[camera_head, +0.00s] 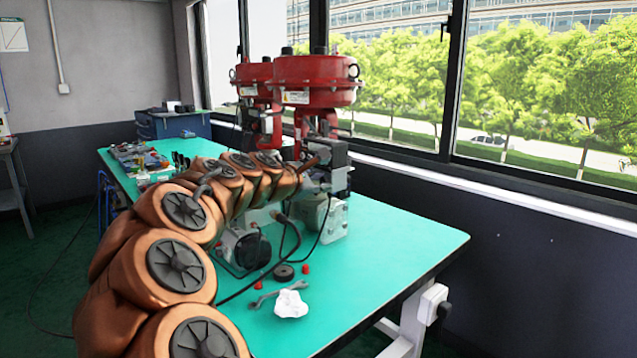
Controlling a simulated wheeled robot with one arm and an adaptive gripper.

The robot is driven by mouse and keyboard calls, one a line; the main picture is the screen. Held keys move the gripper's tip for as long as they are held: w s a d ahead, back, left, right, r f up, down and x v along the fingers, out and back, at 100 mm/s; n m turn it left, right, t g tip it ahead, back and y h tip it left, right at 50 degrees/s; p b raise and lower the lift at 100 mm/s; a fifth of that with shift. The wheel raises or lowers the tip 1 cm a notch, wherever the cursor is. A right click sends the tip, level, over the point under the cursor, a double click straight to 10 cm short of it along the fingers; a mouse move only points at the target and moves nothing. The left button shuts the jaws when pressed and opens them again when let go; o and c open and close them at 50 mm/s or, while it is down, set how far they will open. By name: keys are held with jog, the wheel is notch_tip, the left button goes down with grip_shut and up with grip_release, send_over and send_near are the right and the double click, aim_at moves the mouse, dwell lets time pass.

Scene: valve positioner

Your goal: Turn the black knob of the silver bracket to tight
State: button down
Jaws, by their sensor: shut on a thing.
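My arm reaches from the lower left to the red valve actuators, and my gripper (321,181) is at its far end, small in the view. The gripper is shut on the black knob, at the valve assembly beside the grey positioner box (331,221). The fingertips and the knob are too small and covered to make out clearly. The silver bracket is not clearly told apart from the grey metal parts around the gripper. How far the knob is turned cannot be seen.
Two red actuators (313,82) rise above the green table (400,240). A round black-faced device (252,250), cables, a wrench (275,293), a white crumpled cloth (291,304) and small red caps lie in front. The table's right side is clear. Windows stand behind.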

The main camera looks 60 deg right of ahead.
jog(key=c, duration=1.2)
grip_release()
jog(key=shift+c, duration=0.2)
jog(key=shift+a, duration=0.1)
jog(key=v, duration=1.1)
jog(key=shift+a+r, duration=0.2)
jog(key=shift+a, duration=0.15)
